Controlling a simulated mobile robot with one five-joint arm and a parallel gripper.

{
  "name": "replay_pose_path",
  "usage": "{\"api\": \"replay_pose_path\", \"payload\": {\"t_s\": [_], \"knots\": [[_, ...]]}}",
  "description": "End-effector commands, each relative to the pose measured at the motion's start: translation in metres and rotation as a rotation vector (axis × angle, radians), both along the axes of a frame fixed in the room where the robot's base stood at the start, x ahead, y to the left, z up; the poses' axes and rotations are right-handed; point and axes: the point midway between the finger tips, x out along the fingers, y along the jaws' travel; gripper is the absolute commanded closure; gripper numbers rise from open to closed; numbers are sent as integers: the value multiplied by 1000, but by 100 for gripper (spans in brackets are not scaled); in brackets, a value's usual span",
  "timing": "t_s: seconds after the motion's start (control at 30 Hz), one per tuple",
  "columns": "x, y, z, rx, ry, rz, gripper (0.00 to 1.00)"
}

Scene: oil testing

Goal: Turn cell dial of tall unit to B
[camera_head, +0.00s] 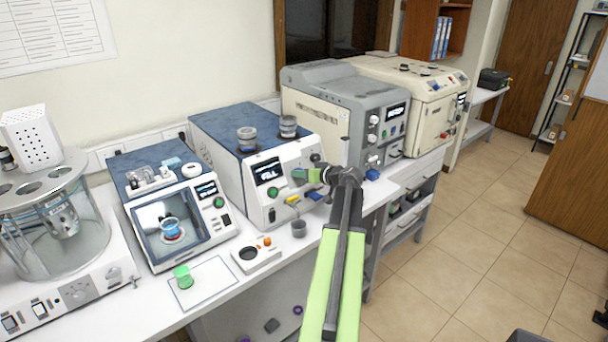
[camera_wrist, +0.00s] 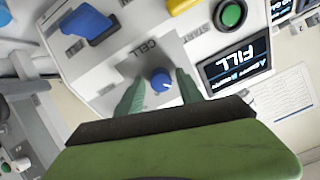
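The blue dial (camera_wrist: 161,81) marked CELL is on the light front panel of the blue-topped unit (camera_head: 226,122), whose display reads FILL. The dial has a small pale mark; the position letters around it are too small to read. My gripper (camera_wrist: 158,88) is at this panel, its two green fingers on either side of the dial with gaps visible between them and the knob. It looks open. In the head view my gripper (camera_head: 301,175) reaches the panel right of the display, and the dial is hidden there.
A green START button (camera_wrist: 231,14), a yellow lever (camera_head: 293,199) and a blue lever (camera_wrist: 88,25) are close to the dial. A grey cup (camera_head: 299,229) stands below the panel. A grey unit (camera_head: 330,105) stands close on the right.

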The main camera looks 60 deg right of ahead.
Motion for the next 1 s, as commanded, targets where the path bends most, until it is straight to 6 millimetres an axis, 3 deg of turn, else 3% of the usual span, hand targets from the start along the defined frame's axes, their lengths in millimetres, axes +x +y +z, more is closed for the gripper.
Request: {"api": "replay_pose_path", "payload": {"t_s": [0.07, 0.3, 0.37, 0.4, 0.73, 1.0], "knots": [[0, 0, 0, 0, 0, 0, 68], [0, 0, 0, 0, 0, 0, 99], [0, 0, 0, 0, 0, 0, 100], [0, -10, 0, -1, 1, -2, 100], [1, 0, 0, 46, -15, -24, 100], [1, 2, 0, 207, -69, -102, 100]]}}
